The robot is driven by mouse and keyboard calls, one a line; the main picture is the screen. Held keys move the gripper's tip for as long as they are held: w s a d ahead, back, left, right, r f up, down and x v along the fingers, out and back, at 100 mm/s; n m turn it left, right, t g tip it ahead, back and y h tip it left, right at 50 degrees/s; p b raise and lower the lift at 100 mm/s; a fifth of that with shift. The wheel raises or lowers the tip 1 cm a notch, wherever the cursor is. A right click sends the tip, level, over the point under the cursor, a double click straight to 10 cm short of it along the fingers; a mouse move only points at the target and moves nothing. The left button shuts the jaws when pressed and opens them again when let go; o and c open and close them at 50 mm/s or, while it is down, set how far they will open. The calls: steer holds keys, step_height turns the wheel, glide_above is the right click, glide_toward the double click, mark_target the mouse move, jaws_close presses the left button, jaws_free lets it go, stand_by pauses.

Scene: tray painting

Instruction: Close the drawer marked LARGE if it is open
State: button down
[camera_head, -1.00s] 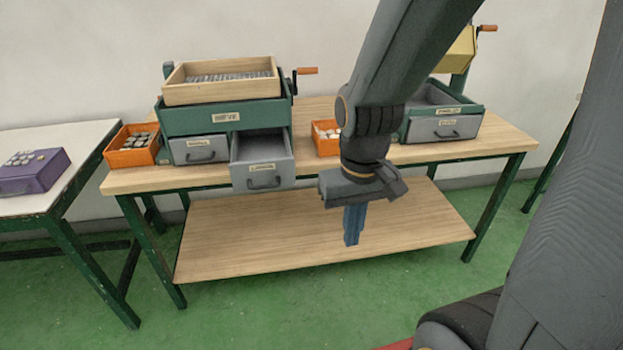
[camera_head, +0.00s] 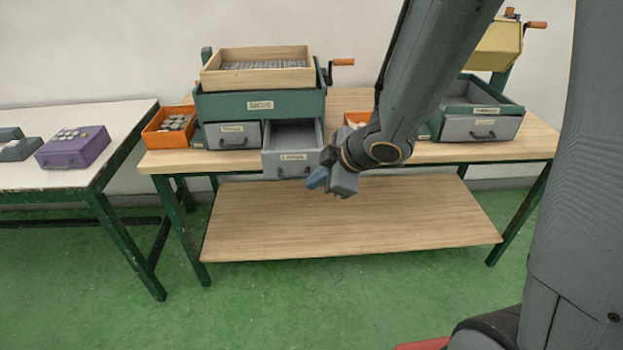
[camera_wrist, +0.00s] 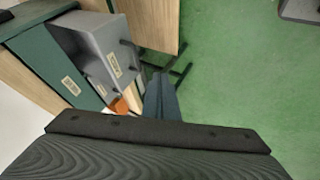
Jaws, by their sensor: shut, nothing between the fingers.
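The open drawer (camera_head: 286,165), on the right side of the green sieve unit (camera_head: 225,105), sticks out past the bench's front edge; its label seems to read LARGE. It looks empty. In the wrist view this grey drawer (camera_wrist: 97,45) shows at upper left with its label and dark handle. The small drawer (camera_head: 233,136) beside it is shut. My gripper (camera_head: 316,179) is shut and empty, just in front and to the right of the open drawer. Its blue fingers (camera_wrist: 161,98) show in the wrist view, apart from the drawer front.
A wooden tray (camera_head: 257,78) sits on the sieve unit. Orange bins (camera_head: 168,138) stand beside it, one partly behind my arm. A second unit with a grey drawer (camera_head: 481,129) is at right. A purple box (camera_head: 74,157) sits on the left table. The space before the bench is clear.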

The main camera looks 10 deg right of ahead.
steer(key=w+a+f, duration=0.3)
steer(key=w+f, duration=0.3)
steer(key=w, duration=0.2)
steer(key=shift+w+a, duration=0.15)
